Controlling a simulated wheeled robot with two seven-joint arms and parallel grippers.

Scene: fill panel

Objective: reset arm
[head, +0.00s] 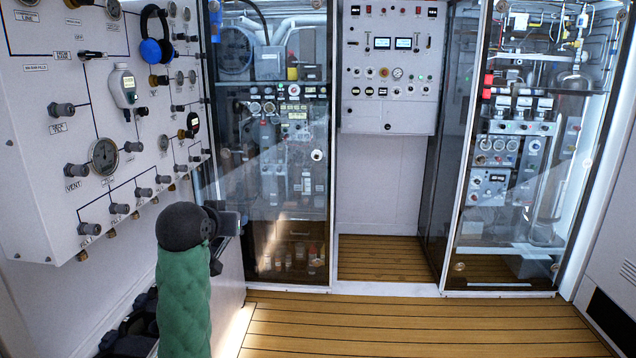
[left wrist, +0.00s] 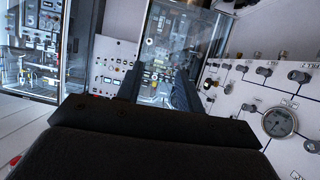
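My left arm rises from the bottom of the head view in a green sleeve with a black wrist. My left gripper (head: 226,240) points away from the camera, partly hidden behind the wrist. In the left wrist view its two dark fingers (left wrist: 157,92) stand apart with nothing visible between them, so it is open. It is in front of the glass cabinet, right of the fill panel (head: 35,180), touching nothing that I can see. My right gripper is not in view.
The fill panel carries knobs and gauges (head: 103,157), with blue headphones (head: 155,38) hanging on it. Glass cabinets (head: 280,150) (head: 520,150) stand behind, with a control box (head: 390,65) between them. The wooden floor (head: 400,325) ahead is clear. Dark items (head: 135,330) lie below the panel.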

